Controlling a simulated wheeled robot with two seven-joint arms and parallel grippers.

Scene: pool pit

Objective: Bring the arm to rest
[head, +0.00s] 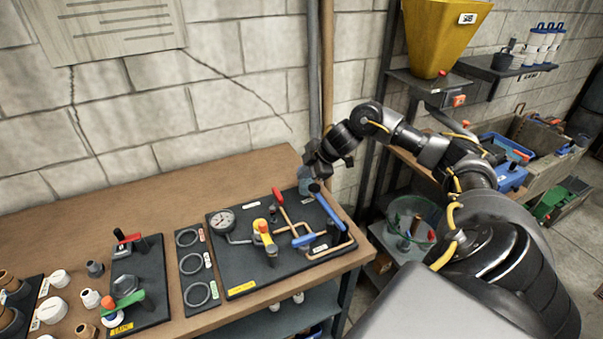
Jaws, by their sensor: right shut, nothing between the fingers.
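My right arm comes in from the right and reaches over the back right corner of the wooden bench (120,218). My right gripper (312,178) is shut and points down near the back edge of the black valve board (235,275). A small grey-blue piece shows at the fingertips; I cannot tell if they touch it. The board carries a round gauge (223,221), a yellow valve (263,232), copper pipes and red and blue handles. My left gripper is not in view.
A black strip with three rings (195,265) and another valve board (135,285) lie to the left. White and brown fittings stand at the far left. A yellow hopper (440,35), a glass bowl (413,222) and blue bins (510,178) stand right. Upright pipes (327,70) rise behind the gripper.

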